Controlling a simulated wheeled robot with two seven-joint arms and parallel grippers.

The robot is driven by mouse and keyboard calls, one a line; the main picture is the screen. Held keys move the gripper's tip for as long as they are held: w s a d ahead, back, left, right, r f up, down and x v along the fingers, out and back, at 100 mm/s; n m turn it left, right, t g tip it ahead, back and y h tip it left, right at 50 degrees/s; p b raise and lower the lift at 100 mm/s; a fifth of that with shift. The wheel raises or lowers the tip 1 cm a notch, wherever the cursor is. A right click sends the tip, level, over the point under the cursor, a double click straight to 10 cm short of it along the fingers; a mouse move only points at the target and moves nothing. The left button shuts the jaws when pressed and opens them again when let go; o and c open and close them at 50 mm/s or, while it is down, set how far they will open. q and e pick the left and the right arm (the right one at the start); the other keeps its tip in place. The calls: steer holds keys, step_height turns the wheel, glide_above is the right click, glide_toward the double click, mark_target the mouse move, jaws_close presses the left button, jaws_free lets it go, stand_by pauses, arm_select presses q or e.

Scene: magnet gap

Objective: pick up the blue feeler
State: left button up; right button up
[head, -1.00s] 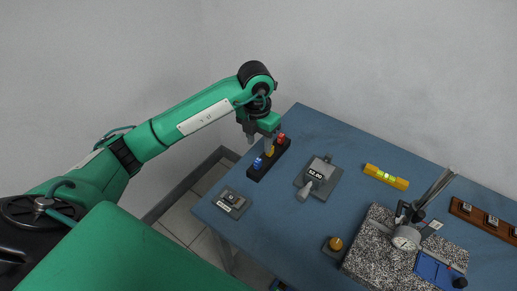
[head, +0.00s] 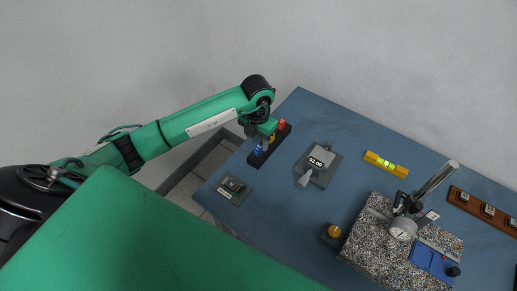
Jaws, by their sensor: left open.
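The blue feeler (head: 258,151) stands at the near end of a black holder (head: 257,162) at the left part of the table. A yellow feeler (head: 272,138) and a red feeler (head: 282,125) stand behind it in the same holder. My left gripper (head: 265,144) is open, pointing down over the holder, close to the blue and yellow feelers. Its fingers are small here, and I cannot tell if they touch a feeler. My right gripper is not in view.
A grey device reading 52.00 (head: 316,161) stands right of the holder. A small grey plate (head: 234,189) lies near the left edge. A yellow level (head: 386,164), a speckled block (head: 370,239) with a dial gauge (head: 402,229) and an orange knob (head: 334,231) are farther right.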

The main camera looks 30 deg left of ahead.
mark_target(258, 147)
arm_select(q)
step_height(258, 147, down, 4)
steer(key=shift+s+d+r+p, duration=0.15)
steer(key=shift+r+p, duration=0.1)
steer(key=shift+p, duration=0.45)
steer(key=shift+f, duration=0.35)
steer(key=shift+c, duration=0.4)
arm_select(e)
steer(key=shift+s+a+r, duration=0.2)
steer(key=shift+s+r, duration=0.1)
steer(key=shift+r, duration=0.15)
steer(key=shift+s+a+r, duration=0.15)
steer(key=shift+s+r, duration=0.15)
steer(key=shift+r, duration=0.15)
arm_select(q)
jaws_close()
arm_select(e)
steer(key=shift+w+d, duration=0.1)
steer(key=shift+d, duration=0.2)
arm_select(q)
steer(key=shift+r, duration=0.15)
